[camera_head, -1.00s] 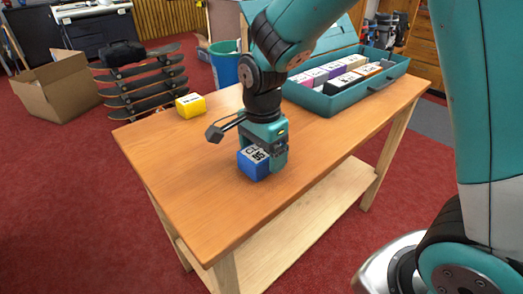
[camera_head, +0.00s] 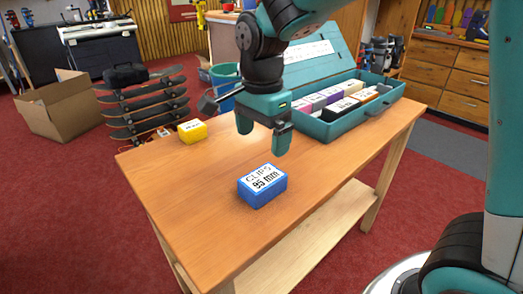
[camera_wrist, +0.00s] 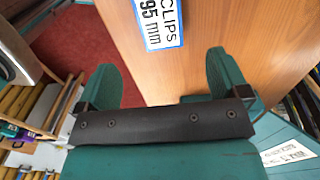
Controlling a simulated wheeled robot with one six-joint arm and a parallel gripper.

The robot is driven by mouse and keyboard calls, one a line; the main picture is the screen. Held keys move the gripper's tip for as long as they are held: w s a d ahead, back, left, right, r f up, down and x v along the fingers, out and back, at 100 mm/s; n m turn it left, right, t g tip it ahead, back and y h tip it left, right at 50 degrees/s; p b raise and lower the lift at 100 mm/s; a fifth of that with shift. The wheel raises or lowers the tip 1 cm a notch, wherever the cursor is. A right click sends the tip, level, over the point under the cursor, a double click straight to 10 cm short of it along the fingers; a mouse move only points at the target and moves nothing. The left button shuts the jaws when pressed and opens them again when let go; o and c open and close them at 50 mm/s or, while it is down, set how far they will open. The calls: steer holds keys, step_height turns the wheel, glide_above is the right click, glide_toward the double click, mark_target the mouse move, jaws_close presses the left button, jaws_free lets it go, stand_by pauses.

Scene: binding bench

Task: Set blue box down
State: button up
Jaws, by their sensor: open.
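The blue box (camera_head: 262,187), with a white label reading "CLIPS 95 mm", lies flat on the wooden table (camera_head: 190,200) near its front. Its label also shows at the top of the wrist view (camera_wrist: 160,22). My gripper (camera_head: 263,140) is above and behind the box, apart from it. Its two fingers are spread with nothing between them. In the wrist view the gripper (camera_wrist: 165,80) is open, and the box is beyond the fingertips.
A yellow box (camera_head: 192,131) stands at the table's left back edge. An open teal case (camera_head: 340,127) holding several labelled boxes stands at the back right. The tabletop around the blue box is clear. Stacked skateboards (camera_head: 145,105) and a cardboard box (camera_head: 62,108) are on the floor.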

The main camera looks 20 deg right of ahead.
steer(key=s+a+n+y, duration=0.2)
steer(key=s+n, duration=0.7)
steer(key=n, duration=0.1)
steer(key=s+a+r+n+y, duration=0.1)
steer(key=s+a+n+y, duration=0.1)
steer(key=s+n, duration=0.7)
steer(key=n, duration=0.2)
steer(key=shift+s+a+r+n, duration=0.3)
steer(key=shift+a, duration=0.1)
